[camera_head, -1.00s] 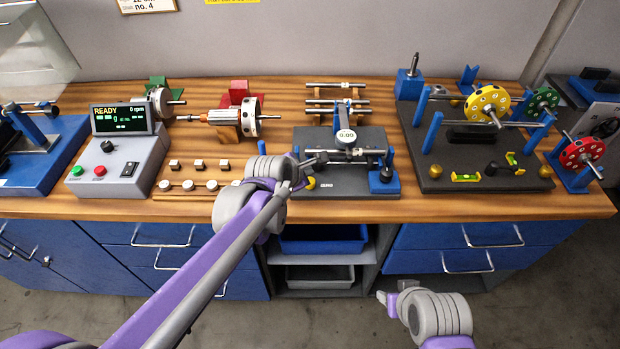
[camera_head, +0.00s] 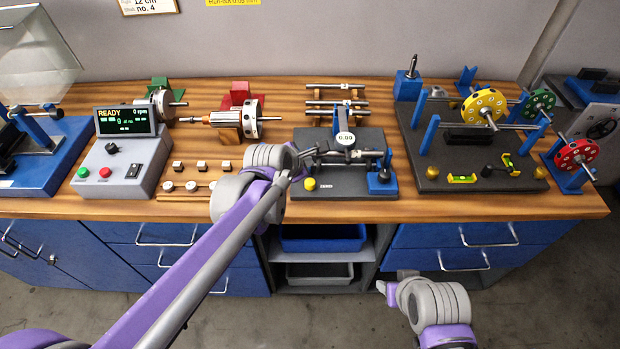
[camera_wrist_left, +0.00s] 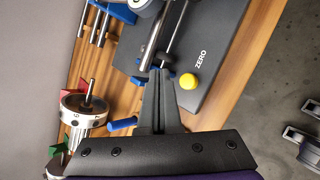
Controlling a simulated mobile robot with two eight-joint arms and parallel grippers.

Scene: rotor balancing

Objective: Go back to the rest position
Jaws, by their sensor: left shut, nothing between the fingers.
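My left gripper (camera_head: 308,153) is shut and empty. In the head view it appears over the left part of the dark gauge stand (camera_head: 345,188), behind the yellow button (camera_head: 310,184). In the left wrist view the closed fingers (camera_wrist_left: 160,76) point at the stand, with the yellow button (camera_wrist_left: 187,81) beside them and the word ZERO near it. I cannot tell whether the fingertips touch the stand. My right gripper (camera_head: 384,288) is low in front of the bench, right of the open shelf, and its fingers are too small to read.
The control box (camera_head: 120,165) reads READY. A chuck with a shaft (camera_head: 240,120) and a row of small weights (camera_head: 190,186) lie near my left arm. The balancing stand (camera_head: 470,150) with the yellow rotor (camera_head: 484,108) is at right. Floor in front is clear.

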